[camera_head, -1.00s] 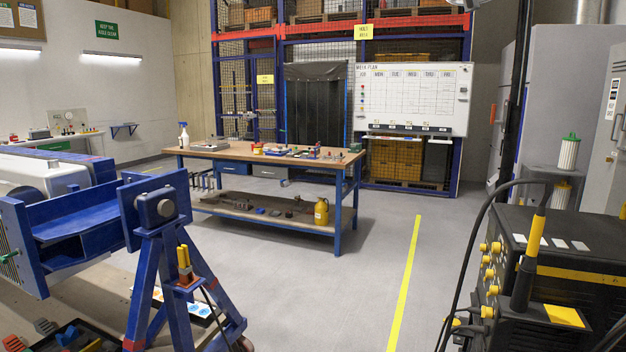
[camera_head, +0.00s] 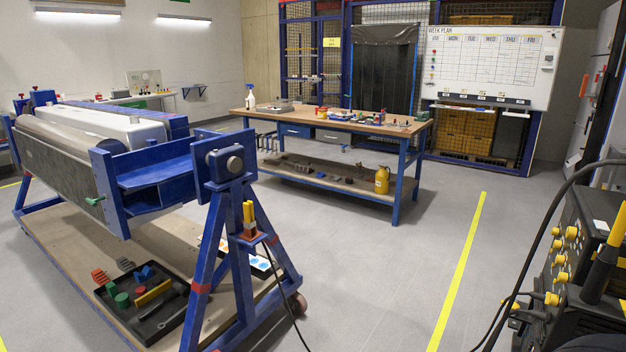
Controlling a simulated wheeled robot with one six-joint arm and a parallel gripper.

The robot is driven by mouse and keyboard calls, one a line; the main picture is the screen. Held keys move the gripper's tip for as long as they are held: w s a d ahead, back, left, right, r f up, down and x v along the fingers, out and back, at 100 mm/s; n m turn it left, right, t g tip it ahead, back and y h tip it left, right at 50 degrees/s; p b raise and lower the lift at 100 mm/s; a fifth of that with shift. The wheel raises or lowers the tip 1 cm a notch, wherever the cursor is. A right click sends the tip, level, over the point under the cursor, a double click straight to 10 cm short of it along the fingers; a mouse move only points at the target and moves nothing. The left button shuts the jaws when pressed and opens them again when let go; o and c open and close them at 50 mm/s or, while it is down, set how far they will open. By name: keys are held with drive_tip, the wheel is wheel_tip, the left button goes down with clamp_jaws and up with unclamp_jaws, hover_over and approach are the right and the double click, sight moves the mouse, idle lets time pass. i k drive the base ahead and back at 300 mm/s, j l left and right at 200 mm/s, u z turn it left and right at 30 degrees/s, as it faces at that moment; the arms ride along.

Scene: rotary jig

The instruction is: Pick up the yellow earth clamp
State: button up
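A yellow clamp (camera_head: 249,215), which looks like the earth clamp, sits with its two handles upright on the blue A-frame stand (camera_head: 215,245) at the near end of the rotary jig. Its jaws are too small to make out. A black cable (camera_head: 287,296) runs from near it down to the floor. My gripper and arm are not in view.
A black tray (camera_head: 165,328) with loose parts, including a yellow bar (camera_head: 154,293), lies on the jig's low wooden deck (camera_head: 60,237). A workbench (camera_head: 330,130) stands behind. A black welding machine (camera_head: 590,275) is at right. The grey floor (camera_head: 385,270) between is clear.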

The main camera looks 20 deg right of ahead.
sight(249, 223)
drive_tip(key=i+l+u, duration=0.3)
drive_tip(key=i+l, duration=0.35)
drive_tip(key=i+l+u, duration=0.3)
drive_tip(key=i+l, duration=0.4)
drive_tip(key=l, duration=0.1)
